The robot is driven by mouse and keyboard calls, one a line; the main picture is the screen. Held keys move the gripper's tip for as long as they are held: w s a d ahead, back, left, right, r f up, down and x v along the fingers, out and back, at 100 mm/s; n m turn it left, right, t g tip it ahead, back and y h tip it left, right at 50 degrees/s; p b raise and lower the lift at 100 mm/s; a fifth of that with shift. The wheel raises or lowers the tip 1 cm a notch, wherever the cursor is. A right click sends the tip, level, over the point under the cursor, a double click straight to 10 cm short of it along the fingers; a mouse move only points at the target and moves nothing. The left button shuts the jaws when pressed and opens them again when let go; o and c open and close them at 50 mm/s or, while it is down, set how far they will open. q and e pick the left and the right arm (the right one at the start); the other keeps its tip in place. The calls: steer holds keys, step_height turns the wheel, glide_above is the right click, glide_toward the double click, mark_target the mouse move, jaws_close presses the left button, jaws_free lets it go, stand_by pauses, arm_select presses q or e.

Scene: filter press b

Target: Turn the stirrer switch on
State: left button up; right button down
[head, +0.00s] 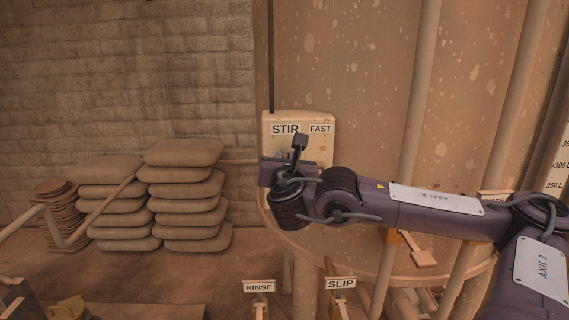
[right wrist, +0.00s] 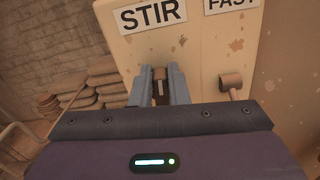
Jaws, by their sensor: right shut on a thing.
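The stirrer switch box (head: 320,150) is a pale box on the big tank, with labels STIR and FAST. My right gripper (head: 287,160) is at the box, below the STIR label, and hides much of the box's lower left. In the right wrist view, my right gripper (right wrist: 160,88) has its two fingers on either side of the small brown switch lever (right wrist: 159,74) under the STIR label, shut on it. A second brown knob (right wrist: 230,82) stands under the FAST label, to the right of the fingers and apart from them. My left gripper is not in view.
Stacked sacks (head: 185,190) and a pile of brown discs (head: 55,200) stand by the brick wall at left. Vertical pipes (head: 415,110) run along the tank (head: 370,60) at right. RINSE (head: 258,286) and SLIP (head: 340,283) labels stand low in front.

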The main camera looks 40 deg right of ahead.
steer(key=shift+s+d+f+m+b, duration=0.25)
steer(key=shift+f+m+b, duration=0.2)
steer(key=shift+m+b, duration=2)
steer(key=shift+s+d+f+m+b, duration=0.3)
steer(key=shift+m+b, duration=1.4)
steer(key=shift+m, duration=1.3)
steer(key=shift+s+d+f+m+b, duration=0.1)
steer(key=shift+d+f+m+b, duration=0.3)
steer(key=shift+m+b, duration=2.05)
steer(key=shift+a+f+m+p, duration=0.15)
steer(key=shift+m+p, duration=0.15)
steer(key=shift+m, duration=0.2)
steer(key=c, duration=1.4)
jaws_free()
steer(key=shift+s, duration=0.1)
